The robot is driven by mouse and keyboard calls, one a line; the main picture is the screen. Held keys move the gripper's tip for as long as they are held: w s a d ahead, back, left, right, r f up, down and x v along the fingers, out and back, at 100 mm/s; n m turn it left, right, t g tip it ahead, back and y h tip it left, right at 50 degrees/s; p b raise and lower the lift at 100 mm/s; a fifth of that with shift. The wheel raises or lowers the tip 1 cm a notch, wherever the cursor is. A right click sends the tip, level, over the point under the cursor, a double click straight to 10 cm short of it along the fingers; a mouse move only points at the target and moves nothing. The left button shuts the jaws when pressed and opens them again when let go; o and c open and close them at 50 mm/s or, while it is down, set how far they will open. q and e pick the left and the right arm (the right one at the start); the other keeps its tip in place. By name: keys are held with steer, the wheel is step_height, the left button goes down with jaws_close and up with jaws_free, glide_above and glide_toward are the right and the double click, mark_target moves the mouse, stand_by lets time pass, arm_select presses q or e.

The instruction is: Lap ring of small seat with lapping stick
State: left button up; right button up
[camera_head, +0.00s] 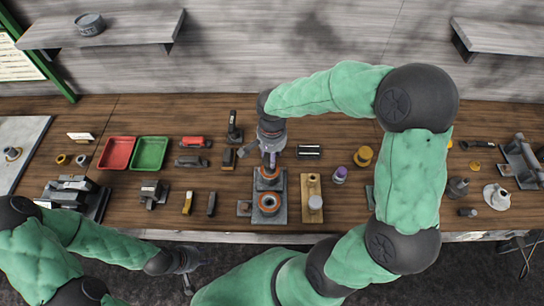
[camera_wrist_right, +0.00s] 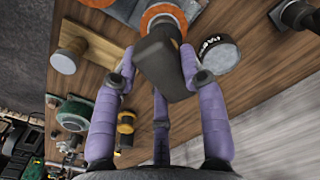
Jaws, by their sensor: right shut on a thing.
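My right gripper (camera_wrist_right: 163,88) is shut on a dark, block-shaped piece, seemingly the lapping stick (camera_wrist_right: 165,58). The stick's far end is at an orange ring (camera_wrist_right: 163,14) in the right wrist view; whether it touches cannot be told. In the head view this gripper (camera_head: 269,160) is above the rear of a grey fixture (camera_head: 282,213), and its arm hides most of the stick.
Right of the fixture is a wooden board with a pale-topped post (camera_head: 315,203), then a purple-topped jar (camera_head: 339,175). A red tray (camera_head: 117,153) and a green tray (camera_head: 150,153) lie left. A black round tin (camera_wrist_right: 216,54) is close to the right fingers.

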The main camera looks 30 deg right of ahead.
steer(key=shift+f+m+b, duration=0.15)
steer(key=shift+m+b, duration=0.55)
steer(key=shift+m, duration=0.4)
steer(key=m+b, duration=0.1)
steer(key=m, duration=0.2)
steer(key=shift+s+a+m+b, duration=0.1)
steer(key=shift+a+m+b, duration=0.05)
steer(key=shift+m+b, duration=0.15)
steer(key=shift+n, duration=0.8)
steer(key=shift+n+p, duration=0.4)
steer(key=shift+n, duration=1)
steer(key=shift+f+b, duration=0.55)
steer(key=shift+b, duration=0.1)
steer(key=shift+n, duration=0.3)
steer(key=shift+d+n+p, duration=0.2)
steer(key=shift+n+p, duration=0.25)
steer(key=shift+n, duration=1.35)
